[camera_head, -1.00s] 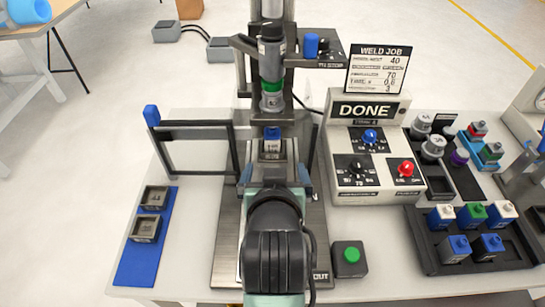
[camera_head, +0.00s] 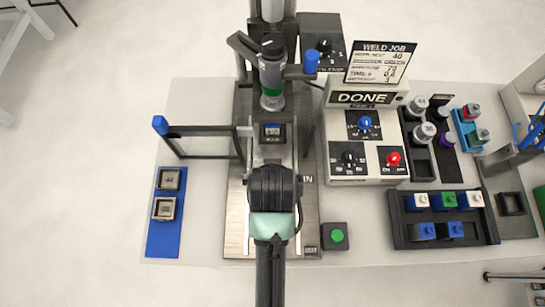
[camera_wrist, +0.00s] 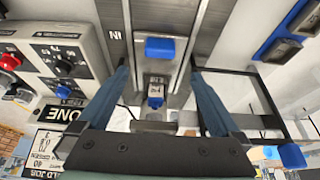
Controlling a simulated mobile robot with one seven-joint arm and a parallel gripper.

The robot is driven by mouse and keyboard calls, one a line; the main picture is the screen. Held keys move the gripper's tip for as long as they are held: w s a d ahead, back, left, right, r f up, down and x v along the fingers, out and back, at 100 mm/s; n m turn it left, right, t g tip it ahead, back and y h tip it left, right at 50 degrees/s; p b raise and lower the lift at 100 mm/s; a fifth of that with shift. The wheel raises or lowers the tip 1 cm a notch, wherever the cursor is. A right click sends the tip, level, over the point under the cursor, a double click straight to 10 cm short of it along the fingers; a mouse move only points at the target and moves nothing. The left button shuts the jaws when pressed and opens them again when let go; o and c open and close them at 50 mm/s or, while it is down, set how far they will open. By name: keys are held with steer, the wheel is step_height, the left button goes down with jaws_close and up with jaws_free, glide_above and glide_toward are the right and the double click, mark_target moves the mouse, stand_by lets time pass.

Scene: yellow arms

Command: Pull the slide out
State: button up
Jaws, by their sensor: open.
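The slide (camera_head: 273,132) is a grey block with a blue and white part on it, on the metal rail under the welding column, near the "IN" mark. It also shows in the wrist view (camera_wrist: 155,95), between my fingers. A blue handle (camera_wrist: 160,48) stands in front of it. My gripper (camera_wrist: 158,70) is open, one finger on each side of the slide's line, with nothing visibly held. I cannot tell whether the fingers touch the handle. In the head view my wrist covers the handle and the fingertips.
A framed clear guard (camera_head: 200,142) with a blue knob stands left of the column. The control box (camera_head: 365,140) reading "DONE" is to the right. A green button (camera_head: 337,236) is near the rail's front right. A blue mat (camera_head: 164,237) with two grey pieces lies left.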

steer(key=x, duration=1.2)
steer(key=shift+f+p, duration=0.1)
steer(key=shift+p, duration=0.25)
jaws_close()
